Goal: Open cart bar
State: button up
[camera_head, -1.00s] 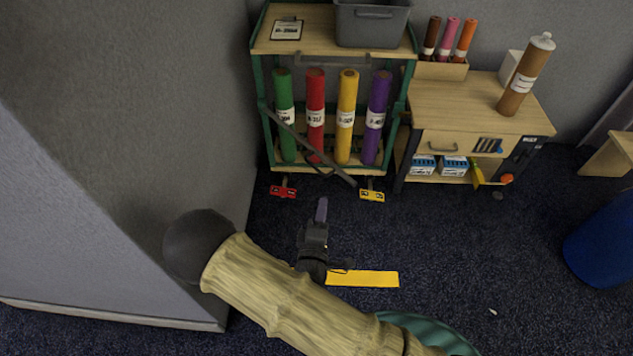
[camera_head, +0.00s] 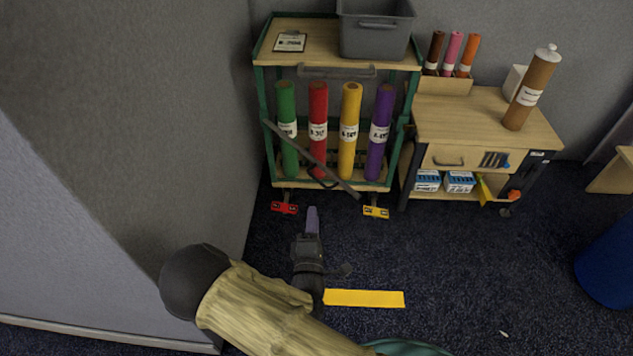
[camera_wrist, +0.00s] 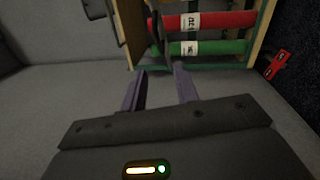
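The cart (camera_head: 337,188) is a green-framed wooden rack with upright green, red, yellow and purple rolls. Its dark grey bar (camera_head: 340,181) slants across the front, from upper left to lower right, with a dark loop near its middle. The bar also shows in the wrist view (camera_wrist: 157,27), beyond my fingers, in front of the red and green rolls. My gripper (camera_head: 312,210) is in front of and below the cart, pointing at it, apart from the bar. In the wrist view my gripper (camera_wrist: 159,75) has its two purple fingers spread with nothing between them.
A grey wall (camera_head: 205,120) stands close on the left of my arm. Red (camera_head: 284,208) and yellow (camera_head: 376,212) pedals stick out at the cart's foot. A wooden side cabinet (camera_head: 480,125) is on the right. Dark carpet in front is mostly clear.

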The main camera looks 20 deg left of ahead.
aim_at(316, 178)
jog(key=b+x, duration=0.4)
jog(key=x, duration=0.8)
jog(key=shift+w, duration=0.35)
grip_shut()
